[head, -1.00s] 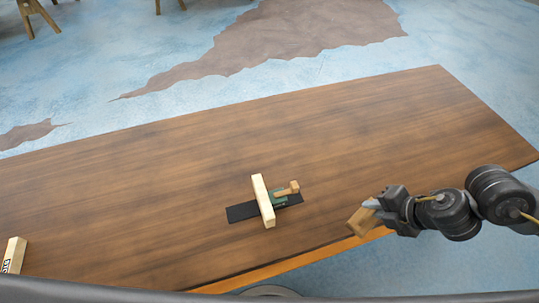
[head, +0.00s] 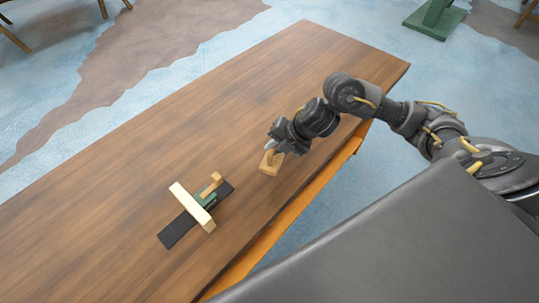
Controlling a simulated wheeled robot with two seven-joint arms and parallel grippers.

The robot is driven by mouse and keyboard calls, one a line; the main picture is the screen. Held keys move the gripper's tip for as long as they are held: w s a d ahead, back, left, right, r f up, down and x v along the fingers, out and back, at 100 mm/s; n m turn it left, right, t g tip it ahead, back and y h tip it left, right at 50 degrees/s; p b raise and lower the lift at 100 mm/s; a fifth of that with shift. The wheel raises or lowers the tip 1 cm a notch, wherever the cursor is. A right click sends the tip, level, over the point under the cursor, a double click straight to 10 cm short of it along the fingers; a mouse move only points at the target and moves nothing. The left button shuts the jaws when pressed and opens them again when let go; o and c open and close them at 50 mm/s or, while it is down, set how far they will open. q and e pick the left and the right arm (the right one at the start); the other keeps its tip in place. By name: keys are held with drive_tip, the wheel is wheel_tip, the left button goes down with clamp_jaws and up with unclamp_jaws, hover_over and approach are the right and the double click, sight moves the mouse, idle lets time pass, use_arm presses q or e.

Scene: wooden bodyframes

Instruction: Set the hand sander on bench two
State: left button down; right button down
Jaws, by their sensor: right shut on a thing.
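My right gripper (head: 279,147) is shut on a small light-brown wooden block, which looks like the hand sander (head: 269,167). The sander is over the dark wooden bench top (head: 120,200), near its front edge. I cannot tell whether its underside touches the wood. The fingers hide its upper part. Which bench this is cannot be read here. My left gripper is out of view.
Left of the sander, a black strip (head: 175,232) lies on the bench. On it are a green tool with a wooden handle (head: 211,186) and a pale wooden bar (head: 190,205) across it. The far part of the bench top is bare. A green stand (head: 436,18) is on the floor beyond.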

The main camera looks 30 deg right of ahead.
drive_tip(key=shift+w+a+f, duration=0.1)
drive_tip(key=shift+w+f, duration=1)
drive_tip(key=shift+f, duration=0.2)
drive_tip(key=shift+w+f, duration=0.2)
drive_tip(key=shift+f, duration=1.5)
drive_tip(key=c, duration=1.4)
unclamp_jaws()
drive_tip(key=v, duration=1.2)
drive_tip(key=shift+p, duration=0.35)
